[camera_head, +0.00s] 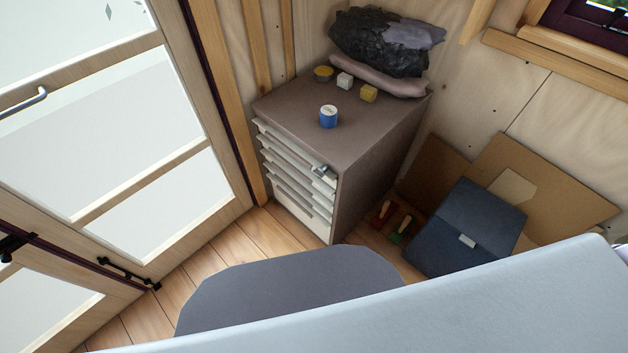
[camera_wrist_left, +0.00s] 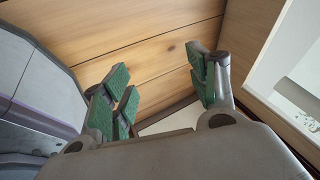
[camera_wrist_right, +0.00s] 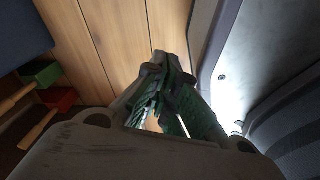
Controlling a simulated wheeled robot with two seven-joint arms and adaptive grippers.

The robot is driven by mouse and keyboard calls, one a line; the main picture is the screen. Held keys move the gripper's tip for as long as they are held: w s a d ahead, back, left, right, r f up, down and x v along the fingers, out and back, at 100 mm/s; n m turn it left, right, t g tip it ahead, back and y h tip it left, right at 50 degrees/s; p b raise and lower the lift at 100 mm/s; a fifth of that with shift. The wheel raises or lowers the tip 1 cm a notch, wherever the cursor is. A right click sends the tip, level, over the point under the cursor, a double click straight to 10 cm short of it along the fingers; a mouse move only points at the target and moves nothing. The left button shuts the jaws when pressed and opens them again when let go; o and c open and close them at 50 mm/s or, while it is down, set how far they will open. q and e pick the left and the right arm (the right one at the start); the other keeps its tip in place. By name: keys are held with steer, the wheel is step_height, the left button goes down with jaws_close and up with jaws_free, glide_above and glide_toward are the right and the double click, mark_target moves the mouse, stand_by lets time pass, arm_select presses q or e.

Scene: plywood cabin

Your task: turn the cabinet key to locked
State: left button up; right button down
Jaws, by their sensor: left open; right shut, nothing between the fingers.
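The cabinet (camera_head: 375,165) is a brown-grey box with several pale drawers (camera_head: 290,165) on its front, standing in the corner in the head view. A small grey metal piece (camera_head: 323,172), which looks like the lock with its key, sits at the upper right of the drawer front. It is too small to tell how the key is turned. My left gripper (camera_wrist_left: 160,100) is open and empty above the wooden floor in the left wrist view. My right gripper (camera_wrist_right: 162,85) is shut and empty in the right wrist view. Neither gripper shows in the head view; both are away from the cabinet.
On the cabinet top are a blue tin (camera_head: 328,117), small blocks (camera_head: 369,93), a yellow dish (camera_head: 323,73) and a black bag (camera_head: 380,42). A dark blue box (camera_head: 465,228), cardboard (camera_head: 550,185) and red and green tools (camera_head: 383,213) are right of it. A glazed door (camera_head: 130,150) stands left.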

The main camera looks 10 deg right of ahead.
arm_select(q)
steer(key=w+d+r+m+t+h+b, duration=0.25)
steer(key=w+d+r+m, duration=0.35)
steer(key=w, duration=0.4)
steer(key=w+d+r+m+t+h+b, duration=0.1)
steer(key=w+d+r+m+t+b, duration=0.2)
steer(key=w+r+m, duration=0.6)
arm_select(e)
steer(key=w+a+r+y+b, duration=0.1)
steer(key=w+a+r+b, duration=0.3)
steer(key=w+a+r, duration=0.7)
arm_select(q)
steer(key=m+g+h+b, duration=0.2)
steer(key=m+h+b, duration=0.4)
steer(key=m+h, duration=1.1)
glide_toward(316, 175)
steer(key=s+a+r+m+y, duration=0.4)
steer(key=s+m+y, duration=0.1)
steer(key=shift+w+d+t, duration=0.1)
steer(key=shift+w+t, duration=0.1)
steer(key=shift+t, duration=0.05)
arm_select(e)
step_height(316, 175, up, 13)
steer(key=w+t+y, duration=0.1)
steer(key=w, duration=0.1)
steer(key=shift+w+a+r, duration=0.15)
steer(key=shift+w+a, duration=0.05)
steer(key=shift+w, duration=0.05)
